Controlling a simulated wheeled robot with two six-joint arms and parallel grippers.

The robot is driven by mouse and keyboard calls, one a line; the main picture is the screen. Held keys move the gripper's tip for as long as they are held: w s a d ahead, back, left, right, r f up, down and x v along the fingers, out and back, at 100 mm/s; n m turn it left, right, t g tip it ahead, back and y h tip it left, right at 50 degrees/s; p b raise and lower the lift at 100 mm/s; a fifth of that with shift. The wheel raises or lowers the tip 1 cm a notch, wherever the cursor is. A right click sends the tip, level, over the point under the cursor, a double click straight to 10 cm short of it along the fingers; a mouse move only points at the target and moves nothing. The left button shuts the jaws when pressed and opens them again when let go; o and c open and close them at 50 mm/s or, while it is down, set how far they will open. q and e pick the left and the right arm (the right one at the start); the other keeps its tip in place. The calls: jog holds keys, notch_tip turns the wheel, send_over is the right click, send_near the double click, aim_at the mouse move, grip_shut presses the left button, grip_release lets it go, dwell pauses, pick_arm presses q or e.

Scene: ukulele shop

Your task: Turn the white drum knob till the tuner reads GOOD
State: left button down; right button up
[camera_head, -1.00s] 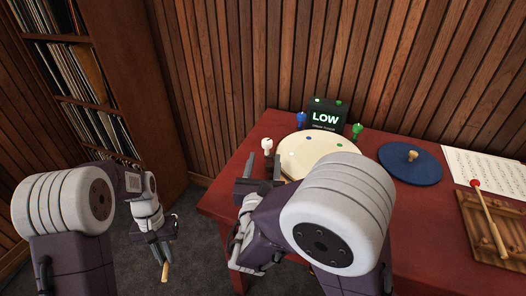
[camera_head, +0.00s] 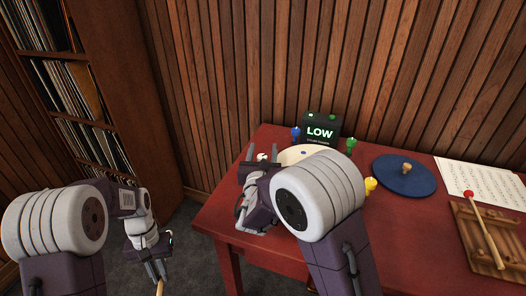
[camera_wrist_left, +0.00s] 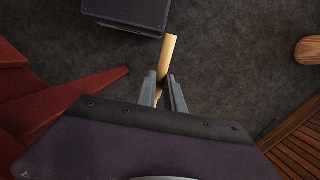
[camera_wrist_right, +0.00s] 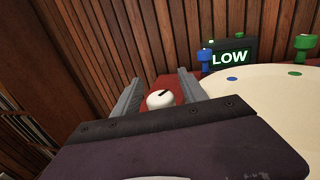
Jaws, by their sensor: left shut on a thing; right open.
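The white drum knob (camera_wrist_right: 161,99) stands at the left side of the pale drum (camera_wrist_right: 285,100); a dark mark shows on its top. My right gripper (camera_wrist_right: 158,88) is open, with its fingers on either side of the knob in the right wrist view. In the head view the gripper (camera_head: 263,153) hides much of the drum, and the white knob (camera_head: 262,157) shows between the fingers. The tuner (camera_head: 321,131) behind the drum reads LOW. My left gripper (camera_wrist_left: 163,88) is shut on a wooden stick (camera_wrist_left: 168,55) and hangs over the floor, off the table.
Blue (camera_head: 296,134), green (camera_head: 350,145) and yellow (camera_head: 370,185) knobs stand around the drum. A blue round pad (camera_head: 404,177) with a wooden knob, a sheet of music (camera_head: 480,183) and a mallet on a wooden block (camera_head: 490,235) lie to the right on the red table (camera_head: 415,235).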

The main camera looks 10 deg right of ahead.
grip_shut()
pick_arm(q)
jog(key=shift+r, duration=0.1)
pick_arm(e)
jog(key=shift+m+h, duration=0.4)
jog(key=shift+h, duration=0.2)
pick_arm(q)
jog(key=shift+r+p, duration=0.35)
jog(key=shift+p, duration=0.1)
jog(key=shift+s+p+v, duration=0.25)
jog(key=shift+p+v, duration=0.75)
jog(key=shift+p, duration=0.1)
pick_arm(e)
jog(key=shift+s+d+m+g+h, duration=0.15)
jog(key=shift+d+m+g+h, duration=0.05)
jog(key=shift+m+g+h, duration=0.75)
jog(key=shift+s+d+m+g+h, duration=0.2)
jog(key=shift+m+g+h, duration=0.5)
jog(key=shift+h, duration=0.5)
jog(key=shift+s+d+m+g+h, duration=0.1)
jog(key=shift+d+m+g+h, duration=0.1)
jog(key=shift+m+g+h, duration=0.75)
pick_arm(q)
jog(key=shift+r, duration=0.15)
pick_arm(e)
grip_release()
